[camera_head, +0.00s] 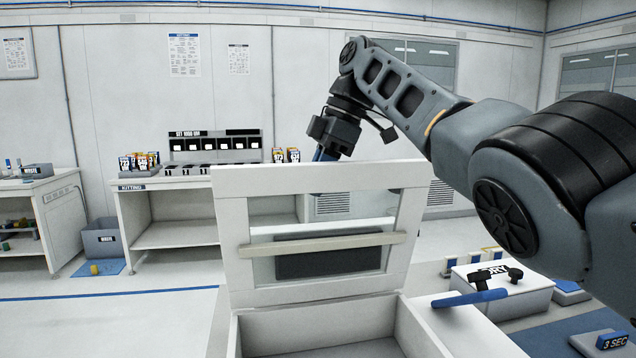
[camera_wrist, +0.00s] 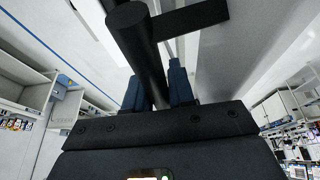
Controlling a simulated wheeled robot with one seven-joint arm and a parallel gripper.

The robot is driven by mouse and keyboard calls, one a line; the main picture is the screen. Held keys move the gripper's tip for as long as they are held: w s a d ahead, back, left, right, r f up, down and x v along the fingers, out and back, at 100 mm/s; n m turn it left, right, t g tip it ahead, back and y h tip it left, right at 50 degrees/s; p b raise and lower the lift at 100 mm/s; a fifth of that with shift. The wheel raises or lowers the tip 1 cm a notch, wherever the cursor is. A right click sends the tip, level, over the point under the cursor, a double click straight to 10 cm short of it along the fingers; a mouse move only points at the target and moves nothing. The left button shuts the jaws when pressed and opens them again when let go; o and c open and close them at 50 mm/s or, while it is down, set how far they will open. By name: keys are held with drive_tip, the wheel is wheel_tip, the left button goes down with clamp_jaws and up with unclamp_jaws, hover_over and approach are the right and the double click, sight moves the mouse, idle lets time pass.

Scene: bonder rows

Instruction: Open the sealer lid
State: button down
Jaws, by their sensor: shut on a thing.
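The sealer lid (camera_head: 228,225) stands raised, nearly upright, on the open white sealer box (camera_head: 425,335). It is a white frame with a clear window and a beige bar (camera_head: 322,244) across its near face. My gripper (camera_head: 322,156) reaches down behind the lid's top edge, and its fingertips are hidden there. In the wrist view my gripper (camera_wrist: 155,82) has its two blue fingers shut on a dark round bar (camera_wrist: 143,45), which looks like the lid's handle. A dark bracket (camera_wrist: 190,18) runs sideways from this bar.
Behind the lid is a kitting bench (camera_head: 165,183) with small boxes. A grey waste bin (camera_head: 102,238) stands on the left. The floor at left is mostly clear.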

drive_tip(key=shift+w, duration=0.1)
idle(0.3)
drive_tip(key=c, duration=1.3)
unclamp_jaws()
drive_tip(key=shift+c, duration=0.2)
drive_tip(key=shift+r, duration=0.1)
drive_tip(key=p+v, duration=0.1)
drive_tip(key=v, duration=0.6)
drive_tip(key=shift+r+p, duration=0.3)
drive_tip(key=shift+p, duration=0.05)
